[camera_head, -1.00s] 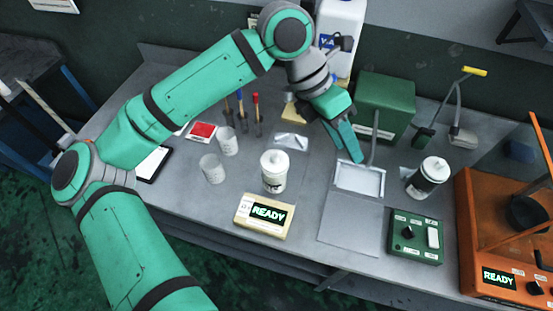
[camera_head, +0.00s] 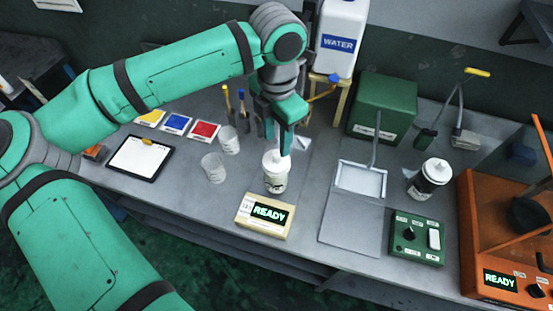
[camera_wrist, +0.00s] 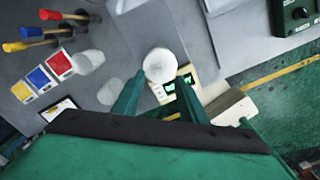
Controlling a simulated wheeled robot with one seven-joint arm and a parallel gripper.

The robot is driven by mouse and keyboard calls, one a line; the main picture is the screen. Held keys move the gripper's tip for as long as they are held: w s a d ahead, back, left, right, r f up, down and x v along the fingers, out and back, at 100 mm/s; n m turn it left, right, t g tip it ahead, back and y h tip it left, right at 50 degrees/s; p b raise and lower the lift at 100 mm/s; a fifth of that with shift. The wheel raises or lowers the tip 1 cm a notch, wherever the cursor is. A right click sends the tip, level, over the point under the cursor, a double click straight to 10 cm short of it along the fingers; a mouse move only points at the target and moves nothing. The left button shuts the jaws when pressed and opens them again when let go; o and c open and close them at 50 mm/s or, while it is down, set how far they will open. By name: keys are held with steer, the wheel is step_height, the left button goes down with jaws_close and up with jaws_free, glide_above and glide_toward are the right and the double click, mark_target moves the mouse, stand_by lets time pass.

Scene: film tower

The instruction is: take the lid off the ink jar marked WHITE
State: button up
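A white jar with a white lid (camera_head: 275,160) stands upright on the grey bench, behind a small READY display box. Dark marks show on its side, but I cannot read them. In the wrist view the round white lid (camera_wrist: 160,64) appears at and just beyond the fingertips. My gripper (camera_head: 279,147) points down over this jar, with its green fingers apart and nothing held. I cannot tell whether a finger touches the lid. A second white-lidded jar with a black band (camera_head: 430,175) stands to the right; its label is too small to read.
Two clear cups (camera_head: 214,168) stand just left of the jar. The READY box (camera_head: 264,214) is close in front. A metal screen plate (camera_head: 360,180), a green control box (camera_head: 417,238) and an orange machine (camera_head: 500,240) are to the right. A water container (camera_head: 341,40) stands behind.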

mark_target(277, 154)
steer(key=shift+f, duration=2.65)
steer(key=shift+c, duration=0.3)
jaws_close()
